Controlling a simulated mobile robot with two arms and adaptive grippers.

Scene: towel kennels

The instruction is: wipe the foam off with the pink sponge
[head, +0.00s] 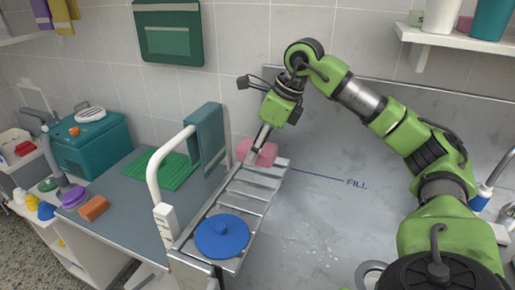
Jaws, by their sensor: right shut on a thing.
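The pink sponge (263,153) is at the far end of the slatted metal rack, beside the grey basin. My right gripper (254,148) reaches down from above and is shut on it; the fingertips partly cover the sponge. I cannot tell whether the sponge touches the slats. Small white foam specks (320,247) lie scattered on the basin floor, right of the rack's near end. My left gripper is not in view.
A blue round lid (222,236) lies on the near part of the metal rack (240,204). A white rail (154,178) and an upright teal panel (205,138) stand left of it. The counter (125,205) holds a green mat (164,170) and orange block (93,208).

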